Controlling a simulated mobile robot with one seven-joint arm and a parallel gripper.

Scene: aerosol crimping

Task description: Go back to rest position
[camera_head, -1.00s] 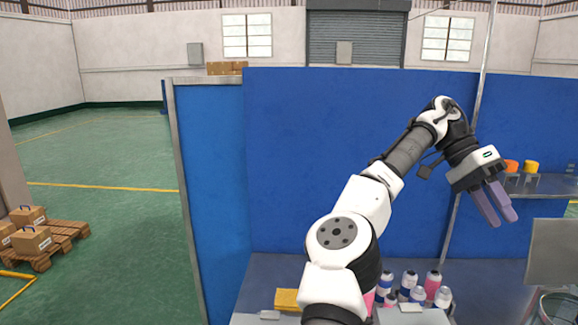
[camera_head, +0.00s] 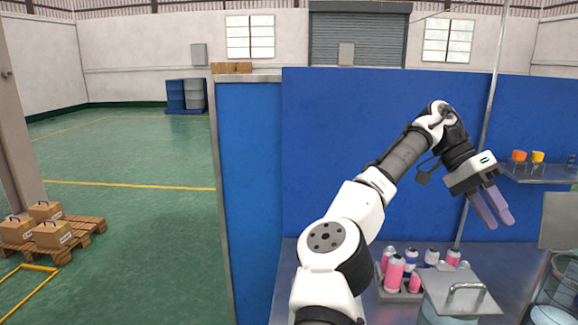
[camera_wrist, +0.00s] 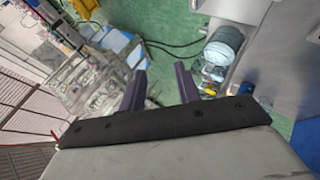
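My gripper (camera_head: 490,207) is raised at the right, in front of the blue partition, with its purple fingers pointing down. My arm reaches up from the bottom middle, bent at the elbow. In the wrist view the two purple fingers (camera_wrist: 158,88) stand apart with a clear gap and nothing between them. The gripper is open and empty, touching nothing that I can see.
Pink and blue-white cans (camera_head: 394,273) stand on the bench below my arm. A lidded box with a handle (camera_head: 461,293) is beside them. A shelf (camera_head: 545,174) holds orange and yellow cups at right. Cartons on a pallet (camera_head: 52,233) stand left; green floor (camera_head: 120,150) is open.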

